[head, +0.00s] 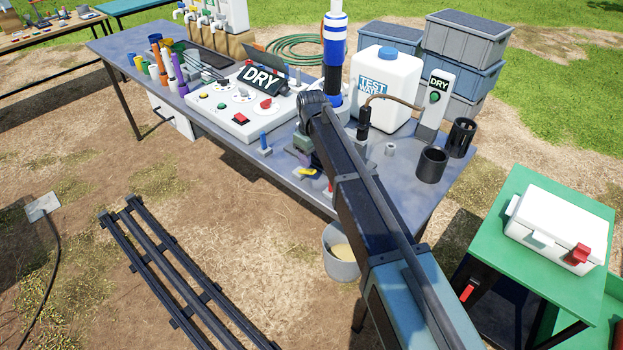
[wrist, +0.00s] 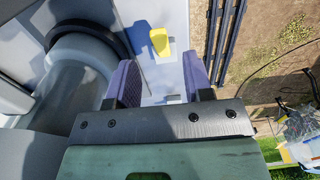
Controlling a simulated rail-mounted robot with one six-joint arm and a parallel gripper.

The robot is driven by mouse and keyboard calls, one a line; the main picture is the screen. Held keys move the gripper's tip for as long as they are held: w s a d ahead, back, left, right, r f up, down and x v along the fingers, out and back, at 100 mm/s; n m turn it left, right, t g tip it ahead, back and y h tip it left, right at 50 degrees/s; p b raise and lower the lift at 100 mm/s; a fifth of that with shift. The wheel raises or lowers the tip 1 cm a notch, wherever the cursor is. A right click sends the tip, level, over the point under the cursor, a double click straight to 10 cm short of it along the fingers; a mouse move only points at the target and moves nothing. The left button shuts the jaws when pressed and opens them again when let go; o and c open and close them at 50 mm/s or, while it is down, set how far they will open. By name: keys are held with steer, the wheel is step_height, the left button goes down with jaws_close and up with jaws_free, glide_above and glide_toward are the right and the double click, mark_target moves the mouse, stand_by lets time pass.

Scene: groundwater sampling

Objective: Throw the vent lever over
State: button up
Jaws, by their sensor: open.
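A small yellow handle, which looks like the vent lever (head: 306,171), sits low near the front edge of the grey table, below my arm's end. In the wrist view the yellow lever (wrist: 159,42) stands ahead of my fingertips, on a pale panel, roughly in line with the gap between them. My gripper (wrist: 159,78) is open, with two purple fingers apart and nothing between them. The fingers do not touch the lever. In the head view my arm hides most of the gripper and part of the area around the lever.
A large grey cylinder with a black ring (wrist: 75,45) is close left of my fingers. On the table (head: 225,155), a white water jug (head: 385,92), a white control box (head: 232,112) and black cups (head: 432,164) surround the arm. A bucket (head: 340,262) stands below.

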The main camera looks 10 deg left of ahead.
mark_target(311, 170)
step_height(311, 170, down, 7)
steer(key=b, duration=0.4)
steer(key=shift+r+b, duration=0.2)
steer(key=shift+b, duration=0.1)
steer(key=shift+r, duration=0.1)
steer(key=shift+r, duration=0.1)
steer(key=shift+c, duration=0.3)
jaws_close()
